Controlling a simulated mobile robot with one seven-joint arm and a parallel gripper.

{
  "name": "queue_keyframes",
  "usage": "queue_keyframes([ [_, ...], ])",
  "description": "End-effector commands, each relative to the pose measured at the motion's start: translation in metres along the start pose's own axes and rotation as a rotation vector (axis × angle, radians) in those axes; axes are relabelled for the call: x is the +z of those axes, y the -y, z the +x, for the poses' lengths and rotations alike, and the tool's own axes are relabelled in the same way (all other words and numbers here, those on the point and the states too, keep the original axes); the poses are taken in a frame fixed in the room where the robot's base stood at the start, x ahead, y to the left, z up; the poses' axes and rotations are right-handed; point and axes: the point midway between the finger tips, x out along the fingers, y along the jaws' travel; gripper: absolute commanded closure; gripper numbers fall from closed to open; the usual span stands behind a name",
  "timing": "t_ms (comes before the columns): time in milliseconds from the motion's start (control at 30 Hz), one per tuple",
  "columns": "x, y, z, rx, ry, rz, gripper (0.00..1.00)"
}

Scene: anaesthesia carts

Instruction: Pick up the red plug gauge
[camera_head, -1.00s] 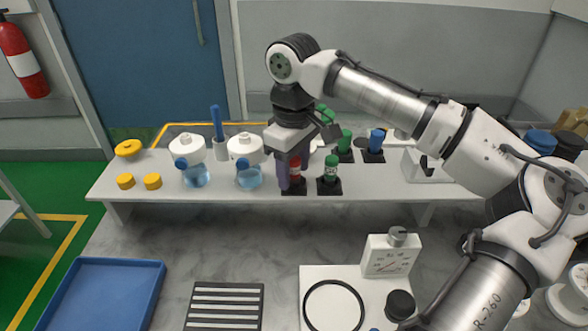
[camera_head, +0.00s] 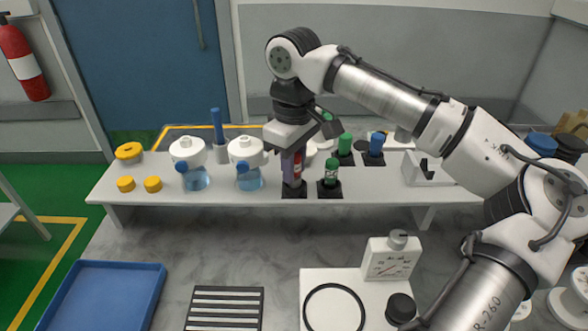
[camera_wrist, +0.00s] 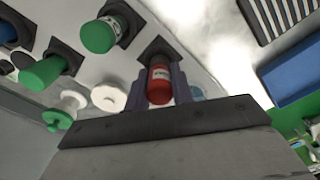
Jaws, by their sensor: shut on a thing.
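The red plug gauge (camera_head: 297,169) stands upright over its black square holder (camera_head: 294,191) on the white shelf. My gripper (camera_head: 292,170) points down from above with its grey-purple fingers closed on the gauge's sides. In the wrist view, the red gauge (camera_wrist: 159,86), with a pale label band, sits between the two fingers, in line with the black holder (camera_wrist: 156,50). I cannot tell whether its lower end is clear of the holder.
A green gauge (camera_head: 331,171) stands close on the right in its own holder. Another green gauge (camera_head: 345,143) and a blue one (camera_head: 376,142) stand behind. White-topped bottles (camera_head: 247,165) are to the left. A blue tray (camera_head: 105,295) lies in front at left.

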Motion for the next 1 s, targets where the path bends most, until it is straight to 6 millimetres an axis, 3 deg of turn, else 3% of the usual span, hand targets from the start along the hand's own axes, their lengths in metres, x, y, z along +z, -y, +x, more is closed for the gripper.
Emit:
queue_keyframes([
  [167, -0.001, 0.0, -0.033, 0.001, -0.003, 0.0, 0.97],
  [433, 0.0, 0.0, -0.116, 0.004, 0.001, 0.001, 0.97],
  [600, 0.001, 0.0, -0.155, 0.004, 0.002, 0.003, 0.97],
  [800, 0.001, 0.0, -0.18, 0.001, 0.001, 0.0, 0.97],
  [1000, 0.001, 0.0, -0.188, 0.0, 0.001, 0.0, 0.97],
])
